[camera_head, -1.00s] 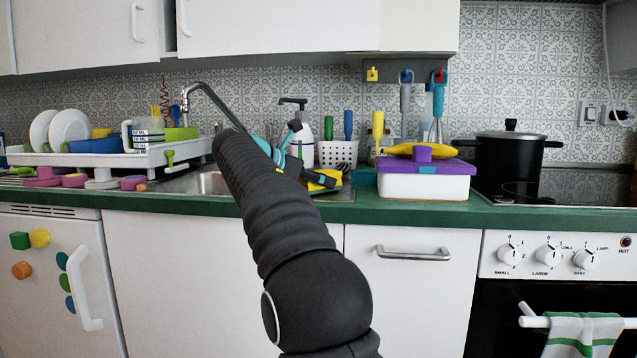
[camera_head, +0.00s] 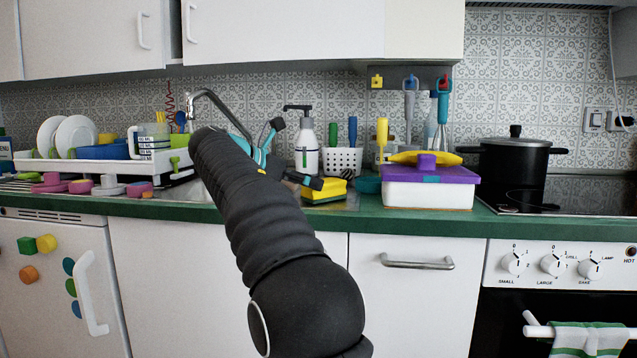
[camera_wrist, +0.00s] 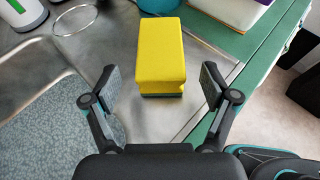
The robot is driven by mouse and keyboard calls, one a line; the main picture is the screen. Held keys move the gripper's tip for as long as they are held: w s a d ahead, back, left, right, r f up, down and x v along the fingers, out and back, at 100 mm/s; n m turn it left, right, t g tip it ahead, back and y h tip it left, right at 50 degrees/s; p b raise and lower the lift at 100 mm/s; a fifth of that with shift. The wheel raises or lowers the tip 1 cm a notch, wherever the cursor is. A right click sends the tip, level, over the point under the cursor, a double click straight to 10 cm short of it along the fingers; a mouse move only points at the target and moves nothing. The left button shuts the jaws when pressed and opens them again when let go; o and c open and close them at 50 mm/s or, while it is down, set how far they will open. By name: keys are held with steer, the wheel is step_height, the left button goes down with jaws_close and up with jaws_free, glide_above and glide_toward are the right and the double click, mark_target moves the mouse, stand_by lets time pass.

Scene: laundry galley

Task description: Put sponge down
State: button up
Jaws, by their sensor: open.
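The yellow sponge (camera_wrist: 160,52) with a dark green underside lies on the steel sink surround in the wrist view. In the head view the sponge (camera_head: 325,190) is at the right end of the sink, near the counter's front edge. My gripper (camera_wrist: 160,88) is open, with one finger on each side and the sponge ahead, between and beyond the fingertips. Neither finger touches the sponge. In the head view my gripper (camera_head: 297,150) is just left of the sponge, and my arm hides part of the sink.
A soap dispenser (camera_head: 306,150), a white utensil basket (camera_head: 343,161), a teal bowl (camera_head: 368,185) and a white box with a purple lid (camera_head: 428,192) stand close by. A wire ring (camera_wrist: 75,20) lies left of the sponge. The sink basin (camera_wrist: 45,125) opens at left.

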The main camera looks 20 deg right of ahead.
mark_target(311, 214)
steer(key=p+v, duration=0.1)
steer(key=v, duration=0.5)
steer(key=shift+a, duration=0.15)
steer(key=shift+s, duration=0.3)
steer(key=s+f+m+y, duration=0.1)
steer(key=s, duration=0.1)
steer(key=s+f+m+y, duration=0.1)
steer(key=s+f, duration=0.1)
steer(key=s, duration=0.1)
steer(key=s+d+f+m+t+y, duration=0.1)
steer(key=s+f, duration=0.1)
steer(key=shift+s+m+y, duration=0.4)
steer(key=s+a+f+m+t+y, duration=0.1)
steer(key=s+a+f+m+y, duration=0.3)
steer(key=s+f+m, duration=0.4)
steer(key=s+a+f+m+t+y+p, duration=0.1)
steer(key=s+a+f+m+y, duration=0.4)
steer(key=s+f, duration=1.1)
steer(key=s+m, duration=0.3)
steer(key=shift+s+a+f, duration=0.15)
steer(key=shift+a+f, duration=0.05)
steer(key=shift+f, duration=0.05)
steer(key=shift+c, duration=0.2)
